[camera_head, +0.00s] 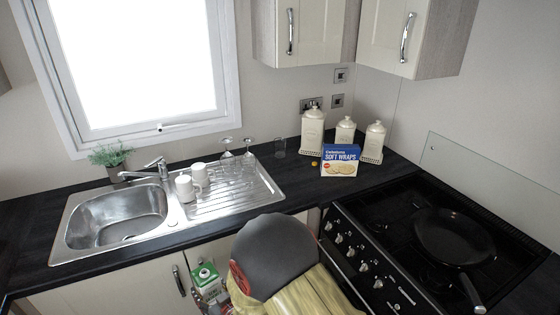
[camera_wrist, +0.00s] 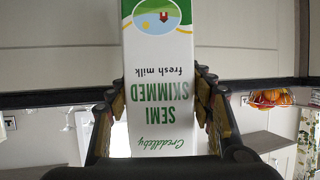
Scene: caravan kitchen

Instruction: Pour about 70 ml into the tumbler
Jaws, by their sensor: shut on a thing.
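A milk carton (camera_head: 207,282), white and green with a green cap, shows low in the head view in front of the cabinet doors, below the worktop edge. In the wrist view the carton (camera_wrist: 158,95) stands between the fingers of my gripper (camera_wrist: 160,108), its lettering upside down in the picture. My gripper is shut on it. In the head view my arm hides most of the gripper and part of the carton.
Two stemmed glasses (camera_head: 238,152) and white mugs (camera_head: 192,180) stand on the drainer beside the sink (camera_head: 115,218). A soft wraps box (camera_head: 340,160) and cream canisters (camera_head: 312,132) stand right of the tumbler. A pan (camera_head: 453,238) sits on the hob.

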